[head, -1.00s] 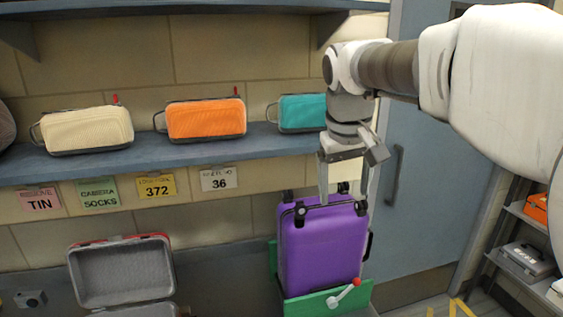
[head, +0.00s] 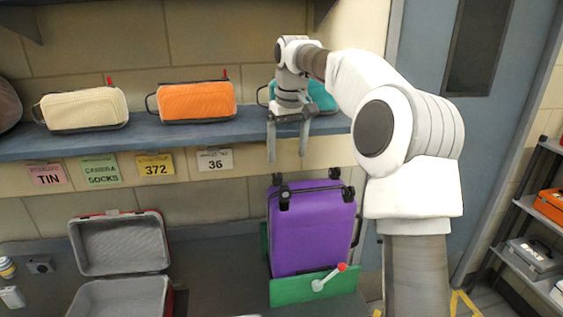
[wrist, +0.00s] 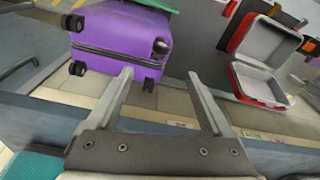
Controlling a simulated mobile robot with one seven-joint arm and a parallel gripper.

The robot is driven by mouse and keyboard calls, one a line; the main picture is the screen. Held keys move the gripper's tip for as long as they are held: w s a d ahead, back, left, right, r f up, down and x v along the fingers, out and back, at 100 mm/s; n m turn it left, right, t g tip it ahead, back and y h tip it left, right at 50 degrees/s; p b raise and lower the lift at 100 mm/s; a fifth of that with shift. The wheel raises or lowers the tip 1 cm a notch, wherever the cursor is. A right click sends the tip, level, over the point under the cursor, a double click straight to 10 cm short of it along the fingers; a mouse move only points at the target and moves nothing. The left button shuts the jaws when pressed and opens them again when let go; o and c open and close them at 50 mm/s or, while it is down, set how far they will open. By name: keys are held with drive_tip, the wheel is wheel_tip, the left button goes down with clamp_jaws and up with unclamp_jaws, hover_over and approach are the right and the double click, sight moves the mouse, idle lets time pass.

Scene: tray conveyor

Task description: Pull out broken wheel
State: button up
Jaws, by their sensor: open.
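A purple suitcase (head: 312,236) stands upside down in a green holder (head: 314,288) with a red-tipped lever (head: 329,278). Its small dark wheels point up, including a front left wheel (head: 284,200) and a front right wheel (head: 348,194).
A blue shelf (head: 60,143) holds a cream bag (head: 85,107), an orange bag (head: 197,100) and a teal bag (head: 322,98) partly behind my gripper. An open red-edged grey case (head: 120,245) lies on the bench to the left. A rack (head: 520,215) stands at right.

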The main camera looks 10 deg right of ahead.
sight(284, 184)
drive_tip(key=f, duration=0.5)
drive_tip(key=w+f, duration=0.1)
drive_tip(key=f, duration=0.5)
drive_tip(key=w+f, duration=0.1)
drive_tip(key=f, duration=0.5)
drive_tip(key=shift+a+p, duration=0.25)
drive_tip(key=shift+p, duration=0.1)
drive_tip(key=shift+c, duration=0.2)
clamp_jaws()
drive_tip(key=shift+r, duration=0.1)
drive_tip(key=shift+r+p, duration=2)
drive_tip(key=shift+r, duration=0.7)
drive_tip(key=shift+r, duration=0.15)
drive_tip(key=shift+r, duration=1.9)
